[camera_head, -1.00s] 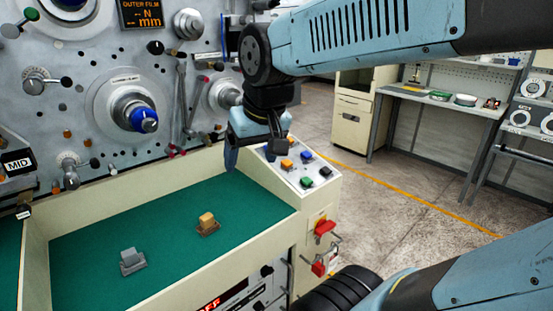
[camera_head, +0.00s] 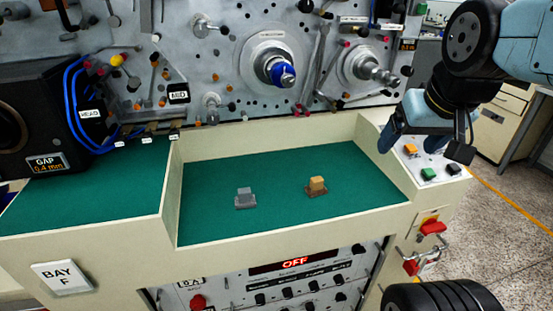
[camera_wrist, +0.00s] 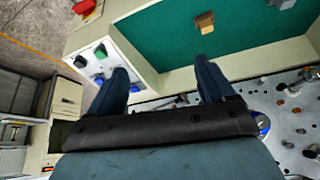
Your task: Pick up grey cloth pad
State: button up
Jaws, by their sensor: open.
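The grey cloth pad (camera_head: 245,197) sits on the green tray floor, left of the tray's middle, in the head view. It also shows at the top right edge of the wrist view (camera_wrist: 281,3), partly cut off. My gripper (camera_head: 420,142) is at the right end of the tray, over the button panel, well to the right of the pad and apart from it. In the wrist view its two fingers (camera_wrist: 163,72) are spread with nothing between them.
A tan block (camera_head: 316,186) on a brown base sits right of the grey pad. Cream walls (camera_head: 290,226) edge the green tray. A button panel (camera_head: 430,168) stands at the right and a black GAP box (camera_head: 35,118) at the left. Spindles (camera_head: 275,66) project behind. Green floor around the pad is clear.

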aim_at(245, 199)
jog(key=z, duration=1.25)
jog(key=k, duration=1.5)
jog(key=u, duration=0.65)
jog(key=i, duration=1.05)
